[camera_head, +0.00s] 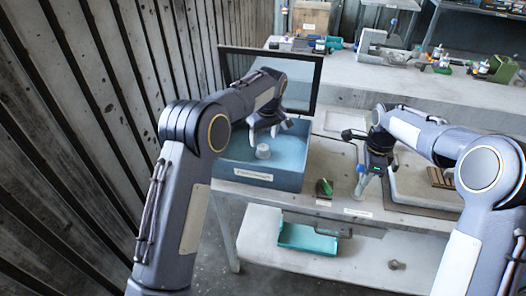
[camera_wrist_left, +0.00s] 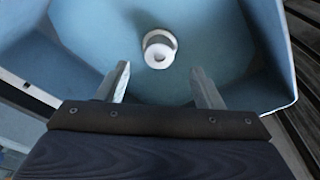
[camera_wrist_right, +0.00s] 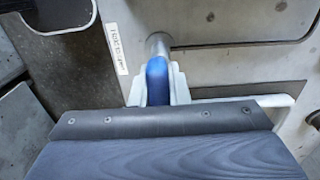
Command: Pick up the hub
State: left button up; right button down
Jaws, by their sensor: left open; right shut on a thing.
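The hub, a small pale ring-shaped cylinder (camera_head: 263,151), stands on the floor of the blue bin (camera_head: 262,180). In the left wrist view the hub (camera_wrist_left: 159,50) shows its round hole and lies beyond the fingertips, roughly centred between them. My left gripper (camera_head: 263,130) is open and empty above the bin, apart from the hub; it also shows in the left wrist view (camera_wrist_left: 160,82). My right gripper (camera_wrist_right: 157,90) is shut on a blue-gripped handle (camera_wrist_right: 157,72) with a metal shaft. In the head view it is at the bench's front edge (camera_head: 366,178).
A dark-framed clear panel (camera_head: 305,62) stands raised behind the bin. A green-and-dark object (camera_head: 324,188) lies right of the bin. A label reading "Hold to open" (camera_wrist_right: 117,48) is beside the handle. A teal tray (camera_head: 305,238) sits on the lower shelf.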

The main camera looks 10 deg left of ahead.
aim_at(263, 147)
pick_arm(q)
jog(key=f, duration=0.5)
jog(key=shift+w+a, duration=0.2)
jog(key=shift+w, duration=0.1)
jog(key=c, duration=1.1)
